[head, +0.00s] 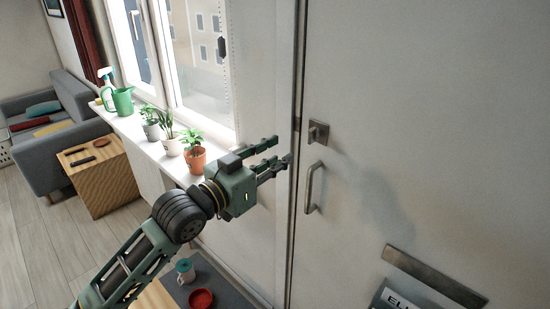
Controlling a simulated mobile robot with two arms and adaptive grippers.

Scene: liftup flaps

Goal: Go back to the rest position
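My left gripper (275,158) is in the middle of the head view, at the end of my green arm, which comes in from the lower left. Its two fingers point right and stand apart, with nothing between them. The fingertips are close to the edge of a pale door (430,130); I cannot tell whether they touch it. The door has a metal handle (313,188) and a lock plate (318,132) to the right of the gripper. My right gripper is not in the view.
Potted plants (194,155) and a green watering can (122,101) stand on the windowsill (140,132) behind my arm. Below are a cup (185,271) and a red bowl (201,299). A wooden side table (103,185) and grey sofa (45,160) are at left, beside open floor.

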